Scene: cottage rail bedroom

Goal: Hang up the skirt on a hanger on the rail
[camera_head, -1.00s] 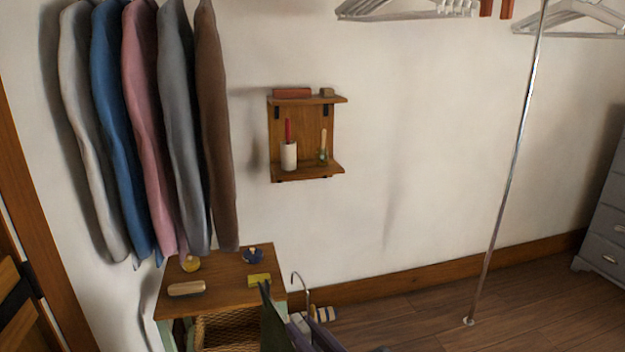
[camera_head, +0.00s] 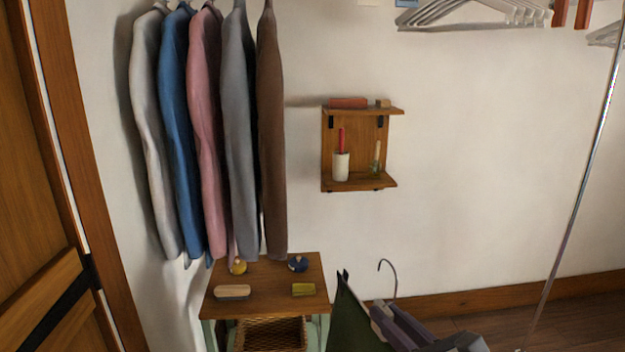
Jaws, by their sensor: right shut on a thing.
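A hanger's metal hook (camera_head: 388,272) stands up at the lower middle of the head view. Dark green cloth, which looks like the skirt (camera_head: 355,325), hangs beside it at the bottom edge. My right gripper (camera_head: 392,322) is shut at the hanger, just below the hook. The hanger's bar and most of the skirt are hidden or out of the picture. The rail itself is hard to make out above the hanging clothes. My left gripper is out of view.
Several garments (camera_head: 205,130) hang at the left. White hangers (camera_head: 470,14) hang at the top right. A small wall shelf (camera_head: 358,181) is mid-wall. A low cabinet (camera_head: 265,278) with small items stands below the clothes. A metal pole (camera_head: 582,180) is at the right.

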